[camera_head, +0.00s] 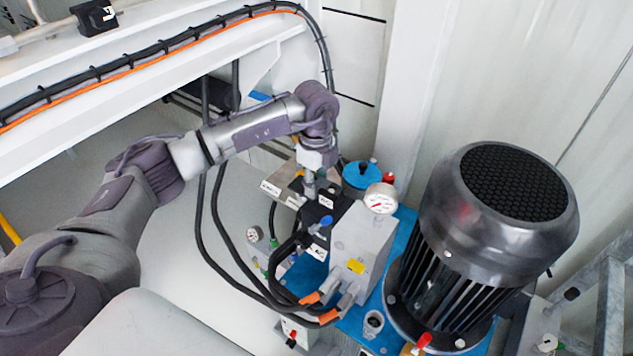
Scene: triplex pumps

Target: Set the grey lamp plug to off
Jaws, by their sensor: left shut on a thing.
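My left arm comes in from the left and bends down at the wrist. My left gripper (310,186) points down over the pump's valve block, beside the black block (318,212) with small white labels. It is shut on a small grey part there, which I take to be the grey lamp plug; the fingers mostly hide it, so its setting cannot be read. My right gripper is not in view.
A large dark motor (490,230) stands right of the grey pump block (362,245) on a blue base. A pressure gauge (381,198), a blue cap (361,175) and orange-ended hoses (322,305) are close by. Black cables hang left of the block.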

